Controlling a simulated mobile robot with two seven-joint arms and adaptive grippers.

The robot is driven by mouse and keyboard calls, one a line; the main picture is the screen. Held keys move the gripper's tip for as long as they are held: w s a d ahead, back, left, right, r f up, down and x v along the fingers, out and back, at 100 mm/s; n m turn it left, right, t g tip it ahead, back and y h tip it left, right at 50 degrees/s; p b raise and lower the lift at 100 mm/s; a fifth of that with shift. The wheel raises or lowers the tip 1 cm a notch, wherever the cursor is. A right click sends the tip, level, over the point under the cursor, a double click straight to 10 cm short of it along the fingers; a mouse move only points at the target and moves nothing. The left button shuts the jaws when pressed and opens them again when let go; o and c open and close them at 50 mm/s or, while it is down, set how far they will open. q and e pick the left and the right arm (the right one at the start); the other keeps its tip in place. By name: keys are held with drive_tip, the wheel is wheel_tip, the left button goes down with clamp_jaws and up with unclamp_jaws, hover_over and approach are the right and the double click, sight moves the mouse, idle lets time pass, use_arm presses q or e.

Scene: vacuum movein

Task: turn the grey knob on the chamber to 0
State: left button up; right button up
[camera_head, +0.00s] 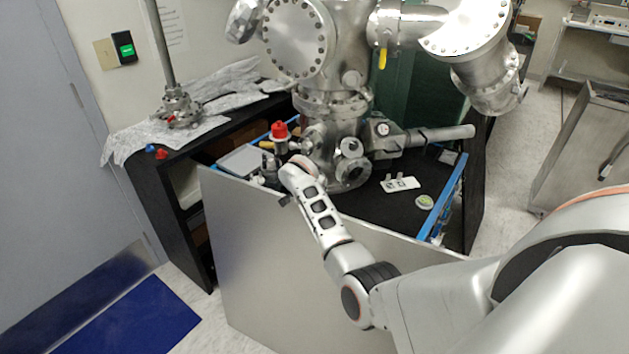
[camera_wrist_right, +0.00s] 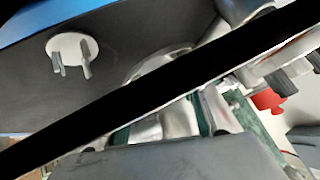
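The steel chamber (camera_head: 335,140) stands on the dark bench top in the head view. A red knob (camera_head: 279,130) sits on a fitting at its left side. A red part also shows at the right of the right wrist view (camera_wrist_right: 267,99). My right arm reaches in from the lower right, and its wrist end covers the area just below the red knob. Small grey parts (camera_head: 268,162) show beside the wrist; I cannot tell whether they are the grey knob or my fingers. My right gripper's opening cannot be made out. My left gripper is not in view.
A steel panel (camera_head: 255,255) stands in front of the bench. A white plate with two posts (camera_head: 401,184) and a small round greenish disc (camera_head: 424,202) lie to the right. Blue rails (camera_head: 447,195) edge the bench. A black bar crosses the right wrist view diagonally.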

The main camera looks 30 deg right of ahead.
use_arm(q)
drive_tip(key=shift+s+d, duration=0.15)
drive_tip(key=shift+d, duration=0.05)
use_arm(e)
drive_tip(key=shift+c, duration=0.5)
drive_tip(key=c, duration=1)
drive_tip(key=shift+a+n, duration=0.1)
drive_tip(key=shift+n, duration=0.2)
drive_tip(key=shift+w+n+g+h, duration=0.15)
drive_tip(key=shift+n+g+h, duration=0.15)
drive_tip(key=shift+n+g, duration=0.35)
drive_tip(key=shift+n+g+h, duration=0.3)
drive_tip(key=shift+n+g, duration=0.05)
drive_tip(key=shift+n, duration=0.5)
drive_tip(key=shift+w+n+h+b, duration=0.1)
drive_tip(key=shift+n+h+b, duration=0.2)
drive_tip(key=shift+n+b, duration=0.3)
drive_tip(key=shift+g, duration=0.3)
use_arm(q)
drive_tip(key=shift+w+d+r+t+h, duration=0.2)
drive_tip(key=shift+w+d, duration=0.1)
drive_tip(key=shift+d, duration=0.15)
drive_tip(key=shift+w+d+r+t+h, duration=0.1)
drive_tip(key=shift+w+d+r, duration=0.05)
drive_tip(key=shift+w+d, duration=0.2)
